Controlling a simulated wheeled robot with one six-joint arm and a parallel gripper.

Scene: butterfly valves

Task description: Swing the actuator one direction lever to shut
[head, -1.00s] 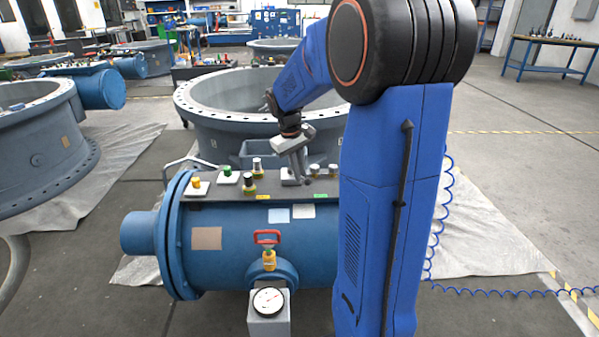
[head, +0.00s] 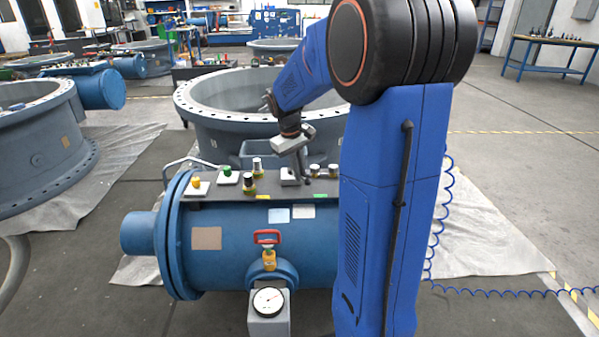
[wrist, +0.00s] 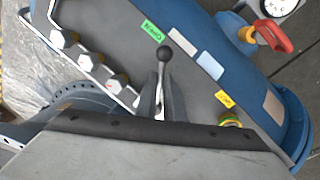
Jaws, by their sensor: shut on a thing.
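The direction lever (wrist: 163,54) is a thin metal stem with a black ball end on the dark top plate of the blue actuator (head: 258,238). My gripper (wrist: 160,96) is shut on the lever, its fingers either side of the stem, the ball standing clear of them. The ball lies nearer the green label (wrist: 151,31) than the yellow label (wrist: 224,99); their lettering is too small to read surely. In the head view my gripper (head: 304,178) is over the right part of the plate; its fingers largely hide the lever there.
A green knob (head: 227,170), a yellow knob (head: 196,181) and several dark-and-brass fittings stand on the plate near my gripper. A red handle (head: 267,237) and a gauge (head: 268,301) are in front. A large grey flanged ring (head: 205,125) stands behind.

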